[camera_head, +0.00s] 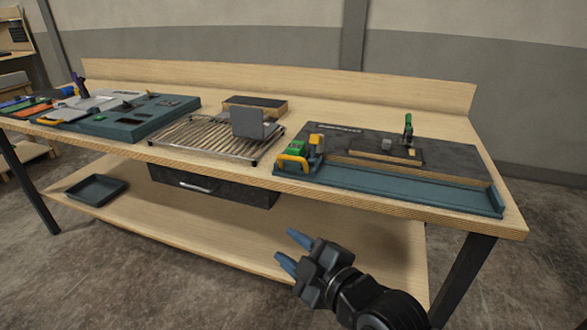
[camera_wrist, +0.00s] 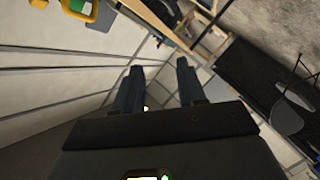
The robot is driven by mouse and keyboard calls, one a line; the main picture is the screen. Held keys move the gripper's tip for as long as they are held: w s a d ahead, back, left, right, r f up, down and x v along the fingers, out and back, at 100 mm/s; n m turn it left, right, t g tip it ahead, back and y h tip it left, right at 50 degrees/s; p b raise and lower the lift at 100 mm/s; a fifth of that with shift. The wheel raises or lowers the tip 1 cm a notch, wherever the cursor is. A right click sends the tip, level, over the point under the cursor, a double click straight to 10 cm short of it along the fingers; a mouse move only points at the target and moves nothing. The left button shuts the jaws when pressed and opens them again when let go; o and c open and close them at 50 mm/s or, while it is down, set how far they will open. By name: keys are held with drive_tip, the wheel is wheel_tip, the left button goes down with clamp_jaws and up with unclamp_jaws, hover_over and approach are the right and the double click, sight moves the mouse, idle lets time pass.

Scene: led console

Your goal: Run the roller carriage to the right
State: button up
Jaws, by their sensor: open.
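A bed of slim rollers (camera_head: 190,140) lies on the bench, left of its middle. A grey upright plate (camera_head: 247,122) stands at the right end of this bed; it looks like the roller carriage, but I cannot tell for sure. My gripper (camera_head: 290,250) is open and empty, in front of the bench and below the top's front edge, apart from the rollers and the plate. Its two blue fingers are spread in the wrist view (camera_wrist: 159,72). The roller bed cannot be made out clearly there.
Right of the rollers is a dark panel (camera_head: 455,155) with a teal front tray (camera_head: 400,190), a yellow handle (camera_head: 292,162) and a green-topped lever (camera_head: 408,128). A teal console (camera_head: 130,125) stands at left. A drawer (camera_head: 215,187) hangs below; a lower shelf (camera_head: 190,220) holds a dark tray (camera_head: 97,189).

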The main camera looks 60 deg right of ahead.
drive_tip(key=w+d+r+n+h+b, duration=0.1)
drive_tip(key=w+d+n+h, duration=0.15)
drive_tip(key=d, duration=0.45)
drive_tip(key=n+g+b, duration=0.1)
drive_tip(key=n+b, duration=0.1)
approach(292, 160)
drive_tip(key=w, duration=0.2)
drive_tip(key=shift+h, duration=0.35)
drive_tip(key=x, duration=0.2)
drive_tip(key=p+x, duration=0.1)
drive_tip(key=x, duration=0.4)
drive_tip(key=shift+d+f, duration=0.25)
drive_tip(key=shift+d, duration=0.25)
drive_tip(key=shift+c, duration=0.3)
clamp_jaws()
